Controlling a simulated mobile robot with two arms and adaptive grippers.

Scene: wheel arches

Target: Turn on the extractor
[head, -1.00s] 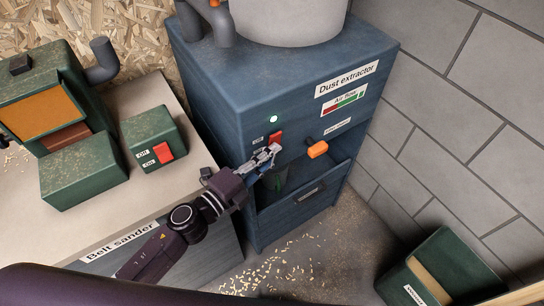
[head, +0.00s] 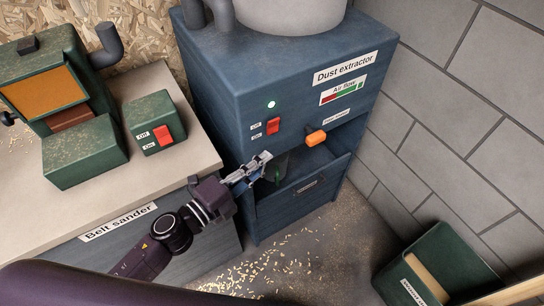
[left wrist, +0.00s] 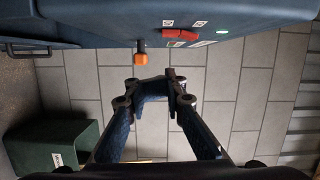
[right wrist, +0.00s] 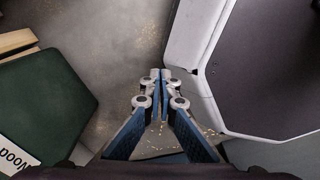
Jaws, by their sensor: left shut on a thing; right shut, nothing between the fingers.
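The dust extractor (head: 225,85) is a blue cabinet. Its red rocker switch (head: 273,126) has off and on labels to its left, and it also shows in the left wrist view (left wrist: 180,35). A pale green lamp (head: 271,104) above the switch is lit. My left gripper (head: 264,158) is below the switch and apart from it. In the left wrist view its fingers (left wrist: 152,78) stand apart around a dark blue piece that I cannot make out clearly. My right gripper (right wrist: 160,74) is shut and empty, seen only in its wrist view.
An orange lever (head: 316,138) sticks out right of the switch. An open bin compartment (head: 300,190) is below. The belt sander (head: 85,150) with its own red switch (head: 164,135) stands on the bench at left. A green box (head: 440,265) is at lower right.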

